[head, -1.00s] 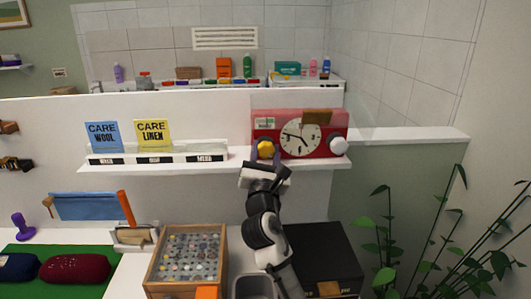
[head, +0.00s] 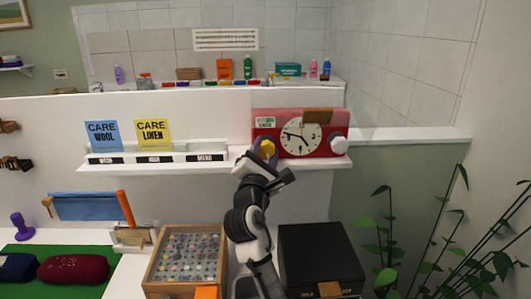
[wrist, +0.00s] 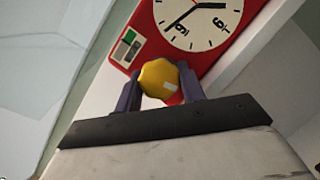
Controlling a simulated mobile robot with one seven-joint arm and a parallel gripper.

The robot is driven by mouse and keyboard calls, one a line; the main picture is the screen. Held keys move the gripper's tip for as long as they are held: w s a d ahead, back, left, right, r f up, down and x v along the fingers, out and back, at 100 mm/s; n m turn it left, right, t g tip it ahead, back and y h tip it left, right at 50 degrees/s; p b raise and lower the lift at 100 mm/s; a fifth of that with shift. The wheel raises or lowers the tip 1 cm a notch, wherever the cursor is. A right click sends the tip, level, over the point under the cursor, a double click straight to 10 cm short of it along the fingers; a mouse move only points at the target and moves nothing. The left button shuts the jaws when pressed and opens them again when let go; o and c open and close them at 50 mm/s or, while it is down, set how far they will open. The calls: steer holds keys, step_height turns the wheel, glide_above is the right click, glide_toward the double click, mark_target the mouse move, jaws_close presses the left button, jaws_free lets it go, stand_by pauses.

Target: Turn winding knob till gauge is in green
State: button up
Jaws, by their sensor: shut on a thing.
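A red clock box (head: 335,146) with a white dial stands on the white shelf. Its yellow winding knob (wrist: 158,78) is at the lower left of its front and has a pale mark on it; it also shows in the head view (head: 267,148). My gripper (wrist: 158,88) is shut on the knob, one finger on each side, and is tilted relative to the clock. A small gauge (wrist: 127,46) with a green part and a white part sits at the clock's upper left. Its pointer is too small to read.
The shelf (head: 215,167) also holds a blue card (head: 103,135), a yellow card (head: 152,133) and a labelled strip left of the clock. Below are a wooden button case (head: 187,258) and a black box (head: 318,258). A plant (head: 450,250) stands at right.

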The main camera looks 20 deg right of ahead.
steer(key=shift+m+g+h, duration=0.3)
steer(key=shift+m+g, duration=0.4)
steer(key=shift+m, duration=0.7)
steer(key=shift+m, duration=0.3)
steer(key=o, duration=1)
steer(key=shift+b+v, duration=2.35)
steer(key=shift+v, duration=4.55)
